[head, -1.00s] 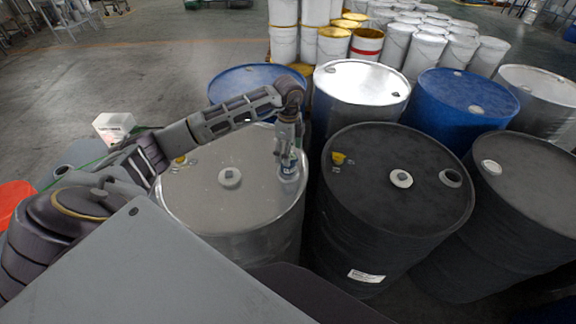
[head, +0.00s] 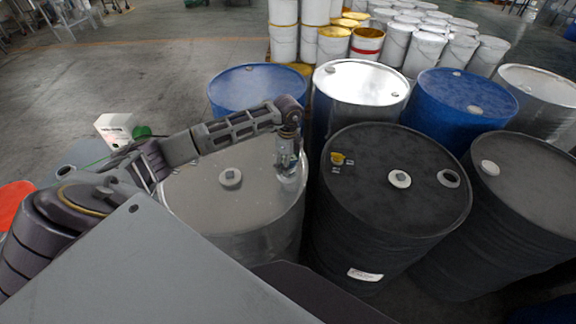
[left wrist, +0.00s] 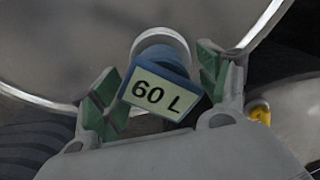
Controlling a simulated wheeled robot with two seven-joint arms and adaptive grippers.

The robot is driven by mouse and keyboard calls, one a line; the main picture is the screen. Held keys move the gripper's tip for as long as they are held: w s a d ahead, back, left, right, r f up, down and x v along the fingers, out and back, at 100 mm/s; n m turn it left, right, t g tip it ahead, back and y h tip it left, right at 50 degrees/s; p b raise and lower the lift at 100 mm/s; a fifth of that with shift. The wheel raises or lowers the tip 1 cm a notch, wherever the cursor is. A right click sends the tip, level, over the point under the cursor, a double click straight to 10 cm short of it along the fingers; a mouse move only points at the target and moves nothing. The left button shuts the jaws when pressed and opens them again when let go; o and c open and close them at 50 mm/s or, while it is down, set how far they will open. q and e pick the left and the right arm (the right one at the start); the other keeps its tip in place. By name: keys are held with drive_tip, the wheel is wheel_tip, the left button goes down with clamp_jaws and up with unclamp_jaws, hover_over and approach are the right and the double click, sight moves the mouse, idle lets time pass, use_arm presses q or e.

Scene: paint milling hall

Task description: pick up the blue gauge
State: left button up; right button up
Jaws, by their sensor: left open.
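The blue gauge (left wrist: 160,88), with a pale "60 L" label, sits between the fingers of my left gripper (left wrist: 160,92) in the left wrist view. A round pale fitting (left wrist: 162,42) shows just behind it. The green-padded fingers are apart, one on each side of the gauge; I cannot tell whether either touches it. In the head view my left gripper (head: 288,160) points down over the right part of the grey drum's lid (head: 230,205), and the gauge is mostly hidden there by the gripper. My right gripper is not in view.
A black drum (head: 395,225) with a yellow fitting (head: 338,158) stands close to the right. Blue drums (head: 255,85) and a silver drum (head: 360,85) stand behind. A white box (head: 115,130) is at the left. Open floor (head: 150,60) lies at the back left.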

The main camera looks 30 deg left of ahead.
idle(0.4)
use_arm(q)
drive_tip(key=c, duration=1)
drive_tip(key=shift+r+b, duration=0.85)
drive_tip(key=shift+r, duration=4.15)
wheel_tip(320, 180, up, 11)
drive_tip(key=p, duration=0.7)
